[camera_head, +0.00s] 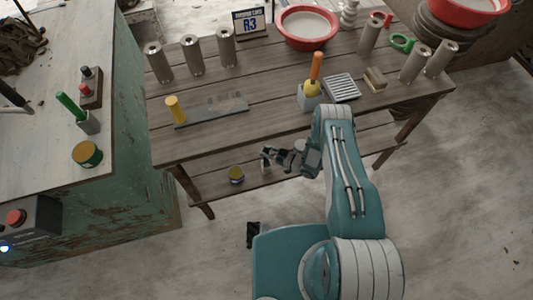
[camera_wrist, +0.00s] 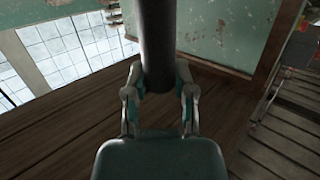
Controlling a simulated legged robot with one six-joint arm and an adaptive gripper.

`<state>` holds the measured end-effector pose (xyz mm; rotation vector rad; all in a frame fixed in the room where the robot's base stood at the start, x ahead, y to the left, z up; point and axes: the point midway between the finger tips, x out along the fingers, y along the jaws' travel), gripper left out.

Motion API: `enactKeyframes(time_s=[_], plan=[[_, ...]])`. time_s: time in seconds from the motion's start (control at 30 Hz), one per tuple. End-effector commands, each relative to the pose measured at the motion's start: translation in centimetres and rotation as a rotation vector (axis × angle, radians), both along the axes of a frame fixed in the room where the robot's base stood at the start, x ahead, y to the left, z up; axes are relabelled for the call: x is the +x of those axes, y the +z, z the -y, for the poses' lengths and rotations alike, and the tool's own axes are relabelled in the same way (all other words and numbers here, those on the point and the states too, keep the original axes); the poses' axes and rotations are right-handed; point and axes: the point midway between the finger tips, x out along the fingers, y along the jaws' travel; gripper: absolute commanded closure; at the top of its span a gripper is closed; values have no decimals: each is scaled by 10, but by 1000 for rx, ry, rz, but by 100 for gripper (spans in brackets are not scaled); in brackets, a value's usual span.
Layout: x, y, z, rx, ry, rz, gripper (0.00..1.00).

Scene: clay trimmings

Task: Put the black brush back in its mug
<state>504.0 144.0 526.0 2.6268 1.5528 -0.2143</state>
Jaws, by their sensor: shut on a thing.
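In the wrist view my gripper (camera_wrist: 158,88) is shut on a thick dark cylinder, seemingly the black brush (camera_wrist: 157,40). The brush runs up out of the picture, so its bristles are hidden. In the head view it is too small to make out clearly. I cannot tell which container is the black brush's mug.
A grey holder with an orange-handled tool (camera_head: 314,72) stands on the wooden table (camera_head: 250,140), near several metal cylinders and a red bowl (camera_head: 308,42). A green and yellow tin (camera_head: 87,154) is on the left bench (camera_head: 40,165). A floor gap separates bench and table.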

Motion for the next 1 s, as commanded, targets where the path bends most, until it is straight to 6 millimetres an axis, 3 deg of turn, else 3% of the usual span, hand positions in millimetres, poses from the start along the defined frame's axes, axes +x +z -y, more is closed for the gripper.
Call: enactKeyframes(time_s=[0.13,0.47,0.5,0.57,1.0], plan=[[0,-18,0,0,0,1,100],[0,-21,0,0,0,1,100],[0,-21,0,0,0,1,53],[0,-21,0,0,0,1,32],[-1,-20,4,0,-2,0,32]])
